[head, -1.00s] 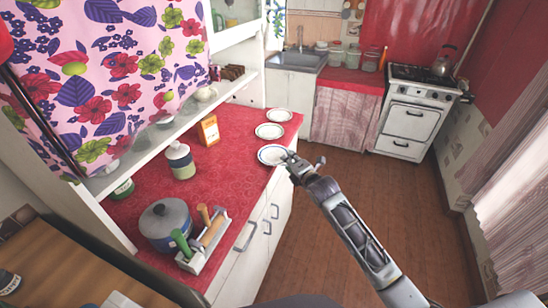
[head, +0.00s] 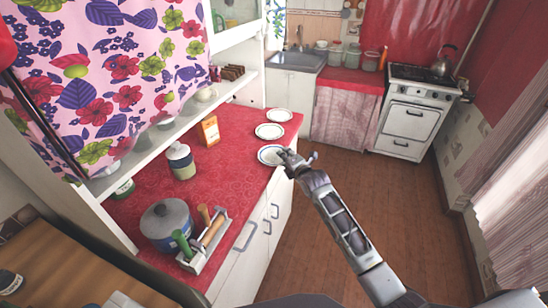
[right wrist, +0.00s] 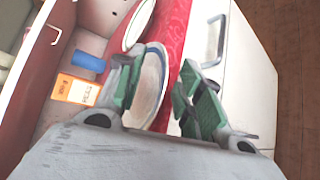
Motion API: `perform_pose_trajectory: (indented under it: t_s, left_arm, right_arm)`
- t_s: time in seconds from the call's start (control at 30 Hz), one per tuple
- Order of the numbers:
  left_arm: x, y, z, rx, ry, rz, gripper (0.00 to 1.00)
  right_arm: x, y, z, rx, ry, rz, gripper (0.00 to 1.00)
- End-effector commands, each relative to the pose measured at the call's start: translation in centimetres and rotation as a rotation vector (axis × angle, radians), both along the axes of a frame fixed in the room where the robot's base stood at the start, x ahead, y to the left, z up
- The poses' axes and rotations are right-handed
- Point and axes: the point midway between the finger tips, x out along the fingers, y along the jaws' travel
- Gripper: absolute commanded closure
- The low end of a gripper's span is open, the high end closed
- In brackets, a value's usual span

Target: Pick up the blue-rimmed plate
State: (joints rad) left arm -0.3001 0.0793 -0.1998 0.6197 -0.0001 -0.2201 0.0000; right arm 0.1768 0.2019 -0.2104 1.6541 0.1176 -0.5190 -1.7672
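The blue-rimmed plate (head: 268,156) lies flat on the red counter near its front edge, nearest of a row of three plates. My right gripper (head: 298,157) is at the plate's right rim, over the counter edge. In the right wrist view, the plate (right wrist: 152,88) shows between the two green-padded fingers (right wrist: 158,88). The fingers are apart: one overlaps the plate in the picture, the other is beyond its rim. I cannot tell whether either touches it. My left gripper is not in view.
Two more plates (head: 268,131) (head: 279,115) lie behind it. An orange box (head: 208,131), a lidded canister (head: 181,161), a grey pot (head: 166,224) and a utensil holder (head: 208,243) stand on the counter. The floor (head: 330,200) to the right is clear.

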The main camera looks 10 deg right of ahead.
Motion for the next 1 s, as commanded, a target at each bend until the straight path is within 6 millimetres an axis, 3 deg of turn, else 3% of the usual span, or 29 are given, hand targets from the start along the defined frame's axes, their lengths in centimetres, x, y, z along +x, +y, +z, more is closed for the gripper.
perform_pose_trajectory:
  t_s: [0.37, 0.7, 1.0]
  left_arm:
    - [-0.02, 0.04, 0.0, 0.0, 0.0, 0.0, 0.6]
    - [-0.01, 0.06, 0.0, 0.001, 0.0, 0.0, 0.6]
    - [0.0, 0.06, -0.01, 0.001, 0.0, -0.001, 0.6]
  right_arm:
    - [-0.01, -0.03, -0.01, 0.0, 0.0, 0.0, 0.63]
    - [-0.01, -0.03, -0.02, 0.0, 0.001, 0.0, 1.0]
    - [-0.03, -0.04, -0.12, -0.001, 0.003, -0.001, 1.0]
